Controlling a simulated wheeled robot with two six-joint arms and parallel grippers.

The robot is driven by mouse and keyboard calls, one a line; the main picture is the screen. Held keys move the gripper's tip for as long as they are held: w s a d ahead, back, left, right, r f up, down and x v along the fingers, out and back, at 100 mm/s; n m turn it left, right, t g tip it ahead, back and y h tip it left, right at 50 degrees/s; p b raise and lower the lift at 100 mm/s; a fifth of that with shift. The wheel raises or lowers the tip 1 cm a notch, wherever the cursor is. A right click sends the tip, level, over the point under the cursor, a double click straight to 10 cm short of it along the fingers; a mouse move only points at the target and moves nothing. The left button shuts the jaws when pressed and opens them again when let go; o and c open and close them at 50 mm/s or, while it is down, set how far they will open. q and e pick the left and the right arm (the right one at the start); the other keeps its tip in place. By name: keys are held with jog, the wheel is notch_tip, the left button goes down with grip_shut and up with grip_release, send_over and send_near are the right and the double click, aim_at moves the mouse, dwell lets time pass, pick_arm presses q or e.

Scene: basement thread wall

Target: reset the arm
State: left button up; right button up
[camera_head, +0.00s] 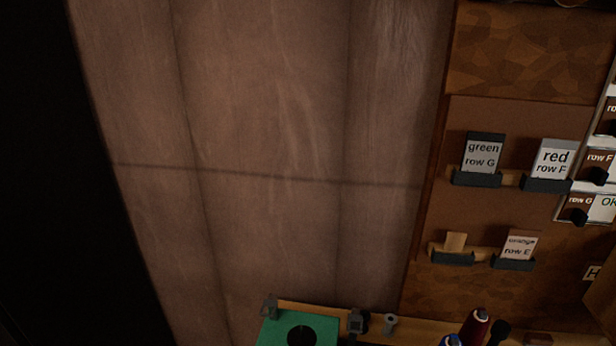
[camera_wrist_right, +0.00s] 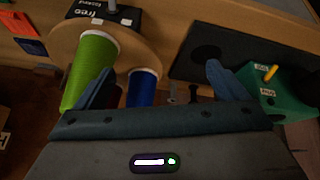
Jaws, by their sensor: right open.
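My right gripper (camera_wrist_right: 163,84) shows in the right wrist view with its two dark blue fingers spread wide apart. It is open, and I see nothing held between the fingers. A green thread spool (camera_wrist_right: 92,62) stands just beyond the left finger, and a blue spool (camera_wrist_right: 142,88) shows between the fingers, nearer the left one. I cannot tell whether either finger touches a spool. Neither gripper appears in the head view, and my left gripper is in no view.
In the wrist view, both spools are by a round wooden disc (camera_wrist_right: 150,56); a dark board (camera_wrist_right: 240,50) and green block (camera_wrist_right: 285,105) lie right. In the head view, a board (camera_head: 480,215) holds labelled cards, a green plate (camera_head: 275,333) lies below, and a red spool (camera_head: 475,326) stands lower right.

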jog(key=s+a+f+g, duration=0.1)
jog(key=s+f+g, duration=0.1)
jog(key=s+f, duration=0.35)
jog(key=s+d+f+g+b, duration=0.1)
jog(key=s+d+f+b, duration=0.1)
jog(key=f, duration=1.6)
jog(key=s+d+f+b, duration=0.1)
jog(key=s+f, duration=0.1)
jog(key=f, duration=1.7)
jog(key=s+d+f+g+b, duration=0.1)
jog(key=s+f, duration=1.5)
jog(key=shift+s+f+b, duration=0.15)
jog(key=shift+b, duration=0.25)
